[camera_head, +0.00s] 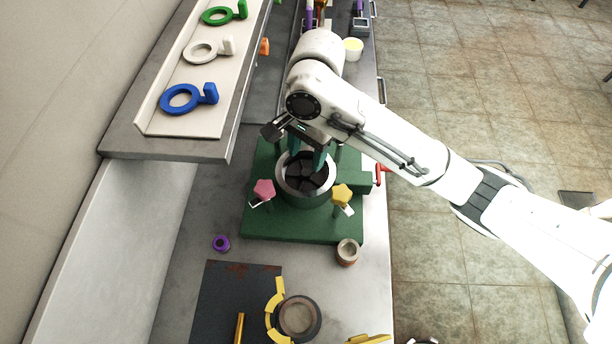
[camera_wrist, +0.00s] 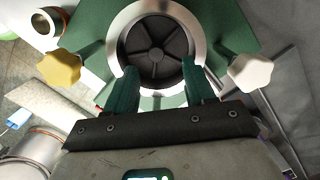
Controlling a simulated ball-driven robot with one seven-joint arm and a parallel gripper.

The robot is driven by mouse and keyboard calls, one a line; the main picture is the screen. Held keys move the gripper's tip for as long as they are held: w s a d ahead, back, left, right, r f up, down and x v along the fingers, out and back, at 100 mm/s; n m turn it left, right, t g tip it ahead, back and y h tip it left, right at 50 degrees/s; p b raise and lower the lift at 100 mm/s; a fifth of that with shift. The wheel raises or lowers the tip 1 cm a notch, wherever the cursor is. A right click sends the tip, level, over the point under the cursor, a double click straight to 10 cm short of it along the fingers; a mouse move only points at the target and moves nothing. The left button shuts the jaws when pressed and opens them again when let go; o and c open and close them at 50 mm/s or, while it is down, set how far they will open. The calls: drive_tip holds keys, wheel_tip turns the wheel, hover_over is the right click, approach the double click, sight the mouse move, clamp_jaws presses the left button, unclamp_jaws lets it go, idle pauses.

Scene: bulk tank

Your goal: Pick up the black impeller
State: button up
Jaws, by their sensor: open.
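The black impeller (camera_head: 303,174) sits inside the round silver-rimmed housing (camera_head: 305,198) on a green base. In the wrist view the impeller (camera_wrist: 155,42) shows as a dark ribbed disc with a round hub, within the silver ring (camera_wrist: 117,32). My gripper (camera_head: 307,153) is over the far part of the housing, its teal fingers pointing down. In the wrist view the gripper (camera_wrist: 159,66) is open and empty, with its fingertips apart at the ring's near edge. I cannot tell the exact height of the fingertips above the impeller.
A pink star knob (camera_head: 264,188) and a yellow star knob (camera_head: 342,194) stand beside the housing. A shelf (camera_head: 165,150) with ring-shaped parts is at the left. A copper-coloured cup (camera_head: 347,252) and a purple piece (camera_head: 221,243) lie nearer on the bench.

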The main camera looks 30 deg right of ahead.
sight(306, 172)
drive_tip(key=shift+s+a+f, duration=0.15)
drive_tip(key=shift+s+f, duration=0.05)
drive_tip(key=shift+f, duration=1.05)
drive_tip(key=shift+s+a+f, duration=0.15)
drive_tip(key=shift+f, duration=1.1)
clamp_jaws()
